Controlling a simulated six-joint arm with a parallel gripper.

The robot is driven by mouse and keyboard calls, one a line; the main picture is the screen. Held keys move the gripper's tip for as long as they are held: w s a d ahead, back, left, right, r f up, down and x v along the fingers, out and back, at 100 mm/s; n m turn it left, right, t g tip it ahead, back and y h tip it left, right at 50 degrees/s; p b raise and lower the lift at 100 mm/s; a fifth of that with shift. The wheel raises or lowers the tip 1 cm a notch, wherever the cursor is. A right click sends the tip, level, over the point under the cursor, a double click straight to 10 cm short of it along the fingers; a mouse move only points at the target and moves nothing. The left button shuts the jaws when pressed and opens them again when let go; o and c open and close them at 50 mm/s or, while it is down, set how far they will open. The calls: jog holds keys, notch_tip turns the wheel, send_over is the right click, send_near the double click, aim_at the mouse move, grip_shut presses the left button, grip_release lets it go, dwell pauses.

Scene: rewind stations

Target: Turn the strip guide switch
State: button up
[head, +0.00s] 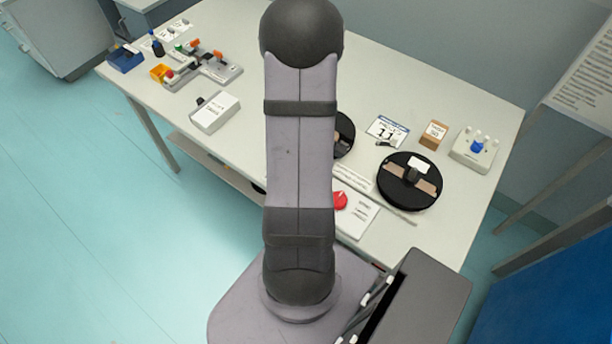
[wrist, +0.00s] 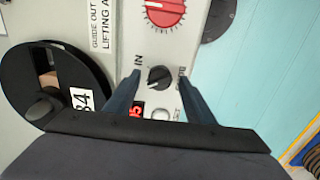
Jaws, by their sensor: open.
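The strip guide switch, a small round black knob (wrist: 160,78), sits on a pale panel (wrist: 203,75) in the wrist view. The word IN is printed to its left; the label to its right is partly covered. Which way the knob points is too small to tell. My gripper (wrist: 159,74) is open, with one dark blue finger on each side of the knob. I cannot tell whether either finger touches it. In the head view my arm hides the gripper and the knob.
A black reel (wrist: 50,85) stands at left. In the head view another reel (head: 425,200) and a small box (head: 434,134) stand on the table (head: 420,90).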

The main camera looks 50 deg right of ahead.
jog(key=shift+f, duration=0.25)
jog(key=shift+c, duration=0.7)
jog(key=c, duration=0.9)
jog(key=shift+m, duration=0.3)
jog(key=m+p, duration=0.1)
jog(key=m, duration=0.4)
jog(key=shift+r, duration=0.1)
jog(key=m, duration=0.6)
jog(key=shift+p, duration=0.4)
jog(key=shift+m, duration=0.3)
